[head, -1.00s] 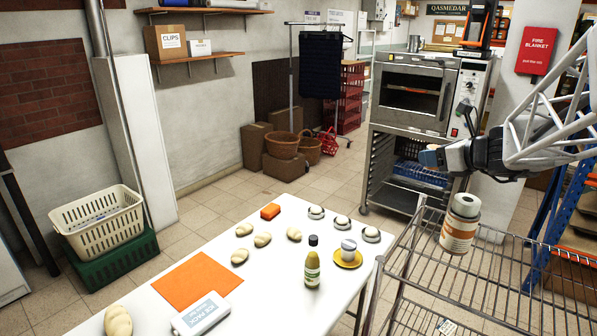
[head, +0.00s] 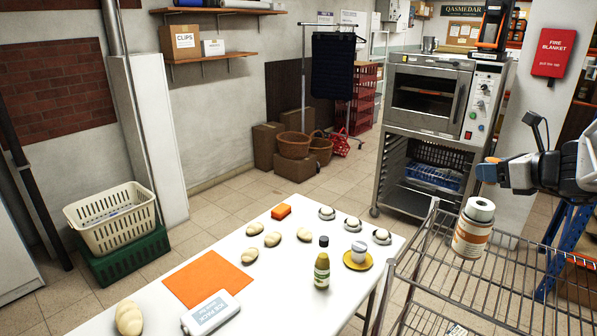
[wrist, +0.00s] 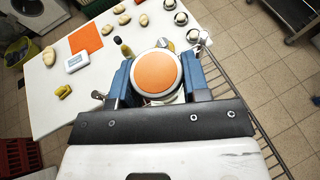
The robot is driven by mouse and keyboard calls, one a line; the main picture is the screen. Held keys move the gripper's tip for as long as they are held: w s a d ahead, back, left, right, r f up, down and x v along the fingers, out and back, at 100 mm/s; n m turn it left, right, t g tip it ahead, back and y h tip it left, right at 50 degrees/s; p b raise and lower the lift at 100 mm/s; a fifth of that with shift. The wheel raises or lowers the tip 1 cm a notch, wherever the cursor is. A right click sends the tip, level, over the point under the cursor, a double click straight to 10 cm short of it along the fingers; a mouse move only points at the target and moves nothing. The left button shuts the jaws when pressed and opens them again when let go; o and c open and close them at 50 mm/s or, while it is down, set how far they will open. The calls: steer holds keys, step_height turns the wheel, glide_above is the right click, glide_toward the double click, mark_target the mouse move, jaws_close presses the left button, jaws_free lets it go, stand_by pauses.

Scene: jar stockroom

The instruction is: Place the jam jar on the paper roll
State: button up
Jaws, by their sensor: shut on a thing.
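My gripper (wrist: 157,82) is shut on the jam jar, whose round orange lid (wrist: 155,72) shows between the blue jaws in the wrist view. In the head view, my gripper (head: 498,167) comes in from the right, and a small orange part of the jar (head: 486,173) shows at its tip. The paper roll (head: 472,232), white with an orange band, stands upright on the wire rack. Its top with the hole is clear in the head view. The jar appears above the roll with a gap between them. The jar's body is mostly hidden.
The wire rack (head: 520,277) has raised rails at its edge. A steel oven (head: 430,98) stands behind.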

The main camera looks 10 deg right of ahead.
mark_target(482, 203)
steer(key=shift+f, duration=2.5)
steer(key=shift+f, duration=0.15)
steer(key=o, duration=1)
steer(key=shift+c, duration=0.2)
steer(key=shift+r, duration=0.2)
steer(key=shift+v, duration=2.7)
steer(key=shift+d, duration=0.1)
